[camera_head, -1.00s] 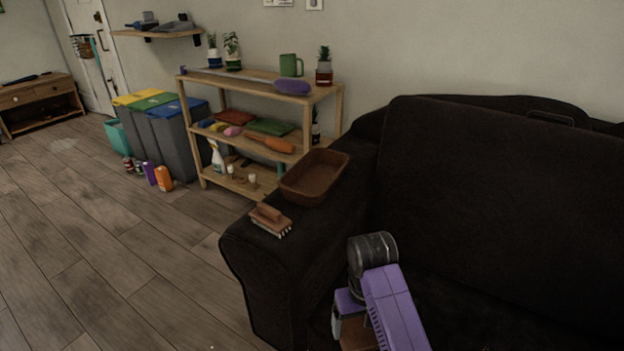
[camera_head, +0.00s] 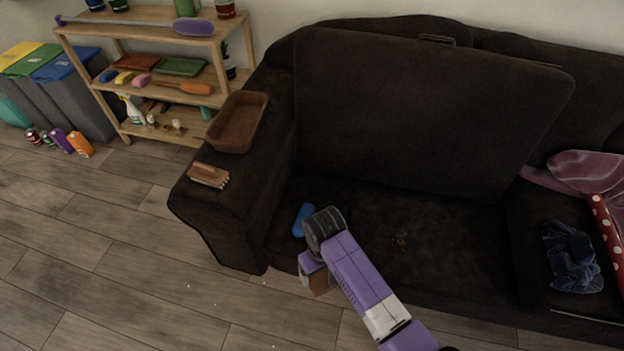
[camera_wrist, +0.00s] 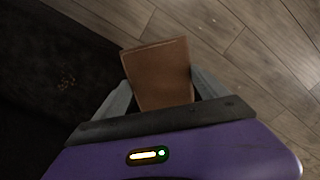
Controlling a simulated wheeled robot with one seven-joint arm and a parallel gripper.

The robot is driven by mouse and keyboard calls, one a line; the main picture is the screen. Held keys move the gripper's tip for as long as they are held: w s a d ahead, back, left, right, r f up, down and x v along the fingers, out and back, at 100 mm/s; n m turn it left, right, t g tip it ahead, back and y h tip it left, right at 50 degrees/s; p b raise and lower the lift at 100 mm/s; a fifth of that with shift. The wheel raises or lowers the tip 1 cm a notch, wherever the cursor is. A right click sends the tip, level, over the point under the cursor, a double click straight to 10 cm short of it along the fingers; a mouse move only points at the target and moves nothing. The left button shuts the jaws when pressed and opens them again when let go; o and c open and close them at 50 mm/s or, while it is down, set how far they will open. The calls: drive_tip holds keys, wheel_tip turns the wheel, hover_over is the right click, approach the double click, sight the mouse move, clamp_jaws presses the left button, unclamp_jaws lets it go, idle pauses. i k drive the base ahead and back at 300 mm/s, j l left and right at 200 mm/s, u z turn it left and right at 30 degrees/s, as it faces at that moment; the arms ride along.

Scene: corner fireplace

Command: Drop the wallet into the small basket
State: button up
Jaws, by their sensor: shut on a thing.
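The brown wallet (camera_wrist: 160,75) is between the two fingers of my gripper (camera_wrist: 158,95) in the wrist view, and the gripper is shut on it. In the head view the wallet (camera_head: 319,282) shows partly below my purple wrist, in front of the sofa's seat edge. The small basket (camera_head: 238,122) is a brown, open, rectangular tray on the sofa's left armrest. It looks empty. My gripper is below and to the right of the basket in the picture, well apart from it. The fingertips are mostly hidden in the head view.
A blue object (camera_head: 303,220) lies on the sofa seat (camera_head: 430,235). A wooden shelf (camera_head: 150,80) stands left of the sofa. Dark blue cloth (camera_head: 572,258) lies at right. The floor in front is clear.

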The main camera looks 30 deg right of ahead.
sight(247, 125)
drive_tip(key=i+j+z, duration=0.1)
drive_tip(key=z, duration=0.6)
drive_tip(key=j+z, duration=0.4)
drive_tip(key=j, duration=0.55)
drive_tip(key=j+z, duration=0.35)
drive_tip(key=j, duration=0.65)
